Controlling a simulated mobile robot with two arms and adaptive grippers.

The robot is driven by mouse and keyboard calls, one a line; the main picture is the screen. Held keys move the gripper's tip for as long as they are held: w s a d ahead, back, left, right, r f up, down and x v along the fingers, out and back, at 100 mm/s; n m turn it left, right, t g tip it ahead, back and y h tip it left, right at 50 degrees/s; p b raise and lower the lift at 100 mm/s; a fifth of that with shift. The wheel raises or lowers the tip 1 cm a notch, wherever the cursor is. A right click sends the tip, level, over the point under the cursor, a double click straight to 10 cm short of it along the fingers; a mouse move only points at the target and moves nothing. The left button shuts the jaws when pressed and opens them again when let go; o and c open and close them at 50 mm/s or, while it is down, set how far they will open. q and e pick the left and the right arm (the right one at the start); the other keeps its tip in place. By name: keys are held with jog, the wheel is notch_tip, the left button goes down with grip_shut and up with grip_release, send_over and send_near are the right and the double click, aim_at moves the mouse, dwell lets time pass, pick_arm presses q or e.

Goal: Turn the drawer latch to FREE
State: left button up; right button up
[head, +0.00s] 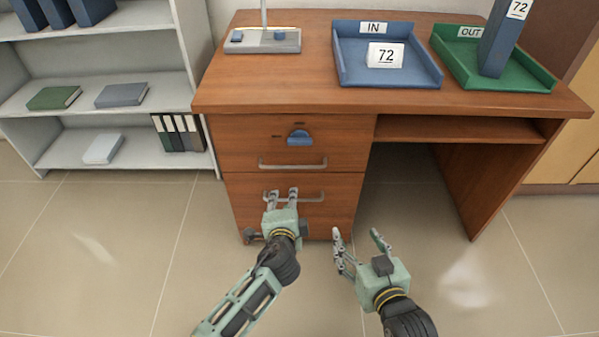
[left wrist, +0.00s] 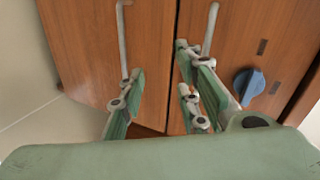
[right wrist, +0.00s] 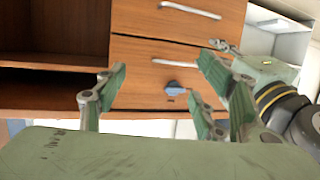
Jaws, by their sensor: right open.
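The blue drawer latch (head: 299,138) is a rounded knob on the upper drawer front (head: 245,140), with two small dark marks near it. The latch also shows at the right of the left wrist view (left wrist: 248,84) and in the right wrist view (right wrist: 178,88). My left gripper (head: 282,194) is in front of the lower drawer, below the latch, with its fingertips by the lower handle (head: 312,198). Its fingers are apart with nothing seen between them; contact with the handle cannot be told. My right gripper (head: 357,236) is open and empty, lower right of the drawers.
The desk top (head: 315,70) holds a blue IN tray (head: 350,72), a green OUT tray (head: 535,80) with a blue binder, and a grey device (head: 262,42). A grey shelf (head: 95,85) stands left. The knee space and floor are clear.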

aim_at(300, 144)
pick_arm(q)
jog(key=w+d+r+m+t+b, duration=0.1)
jog(key=d+r+t+b, duration=0.15)
jog(key=r, duration=0.35)
jog(key=w+d+r+m+t+b, duration=0.1)
jog(key=r+t+b, duration=0.15)
jog(key=r, duration=0.35)
jog(key=shift+g, duration=0.3)
jog(key=w+b, duration=0.1)
jog(key=w, duration=0.2)
jog(key=w+b, duration=0.1)
jog(key=w, duration=0.3)
jog(key=shift+w+d+f, duration=0.15)
jog(key=shift+d+f, duration=0.05)
jog(key=shift+w, duration=0.3)
pick_arm(e)
jog(key=s+r+t+y, duration=0.3)
jog(key=r+t, duration=0.5)
jog(key=r, duration=1.2)
jog(key=shift+s+a+r+t, duration=0.15)
jog(key=shift+s+a+t, duration=0.2)
jog(key=shift+t, duration=0.05)
pick_arm(q)
grip_shut()
